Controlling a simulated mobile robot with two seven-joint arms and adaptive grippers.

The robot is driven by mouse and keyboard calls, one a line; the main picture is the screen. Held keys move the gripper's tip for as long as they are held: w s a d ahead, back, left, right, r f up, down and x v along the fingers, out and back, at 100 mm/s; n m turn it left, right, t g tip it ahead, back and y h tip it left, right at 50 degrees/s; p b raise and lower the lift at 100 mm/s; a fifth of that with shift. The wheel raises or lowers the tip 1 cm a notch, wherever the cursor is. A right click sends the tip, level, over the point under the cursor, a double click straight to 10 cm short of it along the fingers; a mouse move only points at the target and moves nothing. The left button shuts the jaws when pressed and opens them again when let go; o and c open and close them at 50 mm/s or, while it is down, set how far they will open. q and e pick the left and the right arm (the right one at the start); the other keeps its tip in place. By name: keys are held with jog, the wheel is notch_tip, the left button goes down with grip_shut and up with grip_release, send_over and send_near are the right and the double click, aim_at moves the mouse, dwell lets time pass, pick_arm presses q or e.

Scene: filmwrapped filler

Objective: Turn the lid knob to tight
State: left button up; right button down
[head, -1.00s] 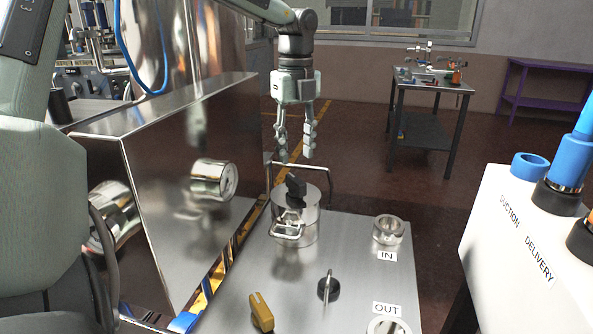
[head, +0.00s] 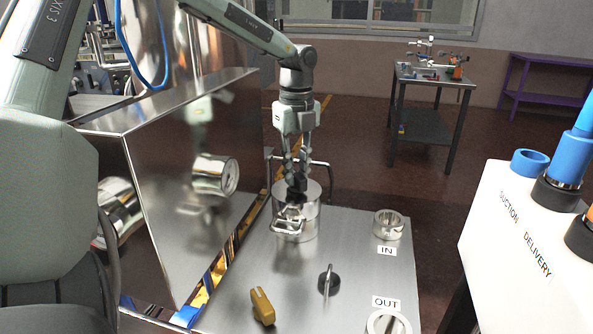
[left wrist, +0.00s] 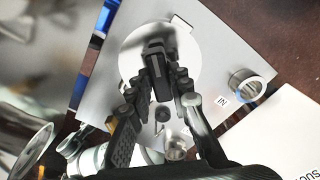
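The lid knob (head: 297,187) is a black bar on top of a round steel lid on a short steel pot (head: 311,213), at the back left of the steel bench top. It also shows in the left wrist view as a black knob (left wrist: 157,75) over the pale round lid (left wrist: 193,53). My left gripper (head: 297,179) points straight down over the lid, and its fingers (left wrist: 161,76) are closed in on both sides of the knob. The fingers partly hide the knob in the head view. My right gripper is not in view.
A wire handle (head: 288,226) stands at the pot's front, and a bent rail (head: 329,178) behind it. A steel housing (head: 175,215) stands close left.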

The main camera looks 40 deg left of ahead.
pick_arm(q)
grip_shut()
